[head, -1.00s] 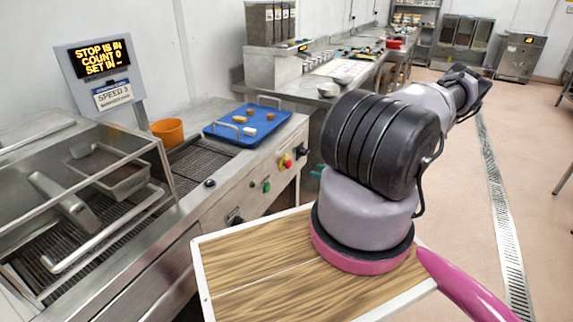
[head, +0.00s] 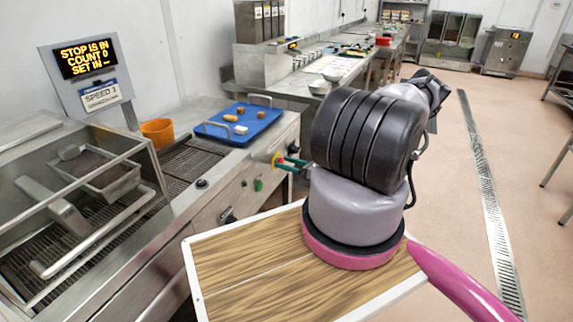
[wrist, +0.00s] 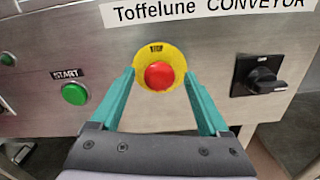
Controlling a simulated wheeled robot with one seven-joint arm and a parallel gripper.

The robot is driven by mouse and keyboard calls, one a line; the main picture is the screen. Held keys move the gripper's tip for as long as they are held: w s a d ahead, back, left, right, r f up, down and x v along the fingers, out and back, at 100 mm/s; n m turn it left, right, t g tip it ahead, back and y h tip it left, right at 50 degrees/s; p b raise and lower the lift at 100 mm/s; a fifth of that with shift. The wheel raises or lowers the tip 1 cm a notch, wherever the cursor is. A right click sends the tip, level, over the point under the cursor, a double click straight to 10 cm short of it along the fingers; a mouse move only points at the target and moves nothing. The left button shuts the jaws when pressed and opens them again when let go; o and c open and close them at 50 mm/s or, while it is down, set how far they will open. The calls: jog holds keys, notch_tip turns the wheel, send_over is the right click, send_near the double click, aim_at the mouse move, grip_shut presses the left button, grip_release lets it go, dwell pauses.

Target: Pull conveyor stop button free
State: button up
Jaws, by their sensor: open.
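The conveyor stop button is a red mushroom head (wrist: 159,75) on a yellow disc marked STOP, on the steel front panel in the wrist view. In the head view the stop button (head: 277,159) is small, at the right end of the conveyor front. My gripper (wrist: 160,82) is open, its two teal fingers on either side of the button, left and right. I cannot tell whether the fingertips touch it. In the head view the teal fingers (head: 291,163) point left at the button, partly hidden by my arm.
A green START button (wrist: 75,94) is left of the stop button, and a black rotary knob (wrist: 262,82) is right of it. A blue tray (head: 240,123) with several small pieces sits on the conveyor end. An orange tub (head: 157,132) stands behind the belt.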

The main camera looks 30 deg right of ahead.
grip_shut()
dwell(1.4)
